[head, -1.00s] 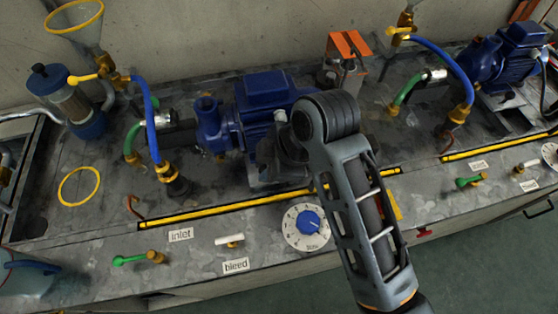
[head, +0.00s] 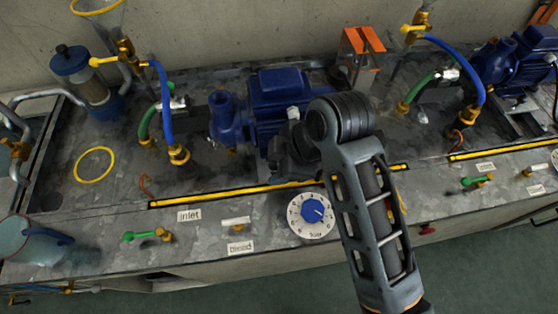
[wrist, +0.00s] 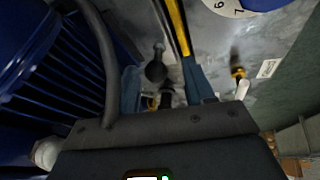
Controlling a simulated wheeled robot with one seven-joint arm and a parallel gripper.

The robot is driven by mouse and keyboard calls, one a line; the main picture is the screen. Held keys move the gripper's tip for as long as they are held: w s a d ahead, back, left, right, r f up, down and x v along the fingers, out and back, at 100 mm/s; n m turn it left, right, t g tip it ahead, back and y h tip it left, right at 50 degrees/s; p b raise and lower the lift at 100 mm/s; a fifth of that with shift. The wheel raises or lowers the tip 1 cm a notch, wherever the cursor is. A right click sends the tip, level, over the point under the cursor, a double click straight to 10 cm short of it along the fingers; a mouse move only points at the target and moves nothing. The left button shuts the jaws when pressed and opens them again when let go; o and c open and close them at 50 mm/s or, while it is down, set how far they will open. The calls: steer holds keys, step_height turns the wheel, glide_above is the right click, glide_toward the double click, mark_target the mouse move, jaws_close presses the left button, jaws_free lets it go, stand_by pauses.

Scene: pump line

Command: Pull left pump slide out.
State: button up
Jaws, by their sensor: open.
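The left pump (head: 272,98) is blue and sits on the grey deck. It is partly hidden by my arm in the head view. In the wrist view its blue ribbed housing (wrist: 40,70) fills the left side. My gripper (wrist: 160,74) is open, with one blue-grey finger on each side of a dark round knob. I cannot tell whether the fingers touch the knob or whether it belongs to the slide. In the head view my gripper is mostly hidden behind my arm, low beside the pump. The slide itself cannot be made out clearly.
A yellow strip (head: 230,191) runs along the deck in front of the pump. A blue-centred dial (head: 312,215), a green-handled valve (head: 147,236) and labels line the front ledge. A blue hose (head: 165,110) stands left. An orange bracket (head: 360,48) stands behind; a second pump (head: 510,62) is right.

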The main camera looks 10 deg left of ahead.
steer(key=v, duration=0.7)
steer(key=shift+r, duration=0.3)
steer(key=shift+d, duration=0.25)
